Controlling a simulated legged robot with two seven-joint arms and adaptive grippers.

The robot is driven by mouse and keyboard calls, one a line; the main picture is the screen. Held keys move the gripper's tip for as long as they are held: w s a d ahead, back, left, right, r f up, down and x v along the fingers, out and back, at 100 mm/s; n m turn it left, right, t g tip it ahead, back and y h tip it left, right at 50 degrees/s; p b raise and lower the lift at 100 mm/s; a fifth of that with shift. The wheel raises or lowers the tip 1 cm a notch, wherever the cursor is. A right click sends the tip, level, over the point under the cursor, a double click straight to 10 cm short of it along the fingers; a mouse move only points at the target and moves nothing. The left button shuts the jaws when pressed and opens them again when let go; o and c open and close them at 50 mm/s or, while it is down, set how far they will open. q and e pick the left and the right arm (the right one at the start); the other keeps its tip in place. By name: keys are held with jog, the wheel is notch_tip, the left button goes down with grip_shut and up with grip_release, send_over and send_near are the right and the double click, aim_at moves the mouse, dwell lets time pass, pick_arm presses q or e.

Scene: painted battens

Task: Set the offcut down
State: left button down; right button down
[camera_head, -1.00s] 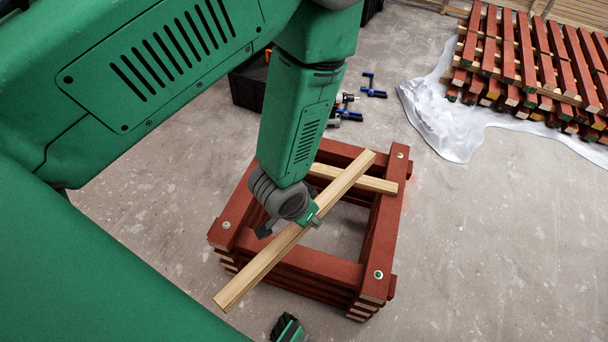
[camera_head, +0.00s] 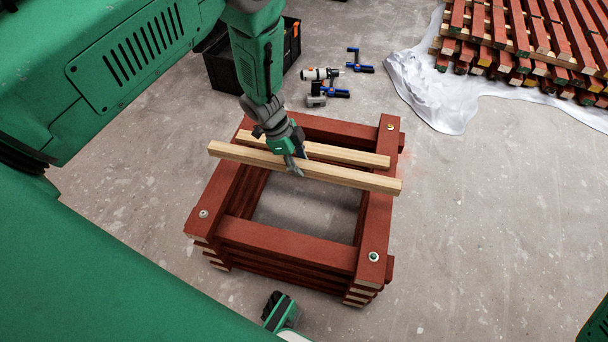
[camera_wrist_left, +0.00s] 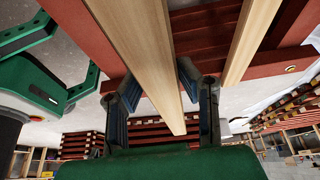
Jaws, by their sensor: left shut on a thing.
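My left gripper (camera_head: 293,160) is shut on the offcut (camera_head: 345,176), a pale bare-wood batten. The left wrist view shows the offcut (camera_wrist_left: 145,45) running between the two fingers (camera_wrist_left: 165,100). It spans a stack of red battens (camera_head: 285,245) crossed into an open square, its ends over the left and right sides. I cannot tell whether it touches them. A second pale batten (camera_head: 350,156) lies just behind, nearly parallel; it also shows in the wrist view (camera_wrist_left: 250,35). My right gripper (camera_wrist_left: 72,50) appears at the left of the wrist view, its green fingers spread and empty.
A black crate (camera_head: 222,72), a drill (camera_head: 322,75) and blue-handled clamps (camera_head: 358,68) are on the floor behind. Red battens (camera_head: 520,45) are piled on a white sheet (camera_head: 435,95) at the back right. A green and black item (camera_head: 280,310) is at the bottom. Floor right of the stack is clear.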

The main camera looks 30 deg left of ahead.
aim_at(283, 159)
pick_arm(q)
jog(key=f, duration=0.1)
jog(key=f+b, duration=0.1)
jog(key=f, duration=0.1)
jog(key=shift+d+f, duration=0.2)
jog(key=shift+f, duration=0.1)
notch_tip(283, 159, down, 6)
jog(key=b, duration=0.2)
jog(key=shift+a+r+b, duration=0.15)
jog(key=shift+b, duration=0.15)
jog(key=c, duration=1.2)
grip_release()
jog(key=shift+o, duration=0.2)
jog(key=shift+a, duration=0.35)
jog(key=p+v, duration=0.4)
jog(key=v, duration=0.8)
jog(key=shift+s+d, duration=0.1)
jog(key=s+d+f+n+t, duration=0.2)
jog(key=s+d+n, duration=0.3)
jog(key=s+n, duration=0.55)
jog(key=s+a+n+g+y, duration=0.1)
jog(key=s+a+n+y, duration=0.1)
jog(key=s, duration=0.7)
jog(key=s+a+r+n+g+y, duration=0.1)
jog(key=s+a+n+y, duration=0.1)
jog(key=s, duration=0.6)
jog(key=shift+s+r+n, duration=0.3)
jog(key=shift+s+n, duration=0.05)
jog(key=shift+s, duration=0.05)
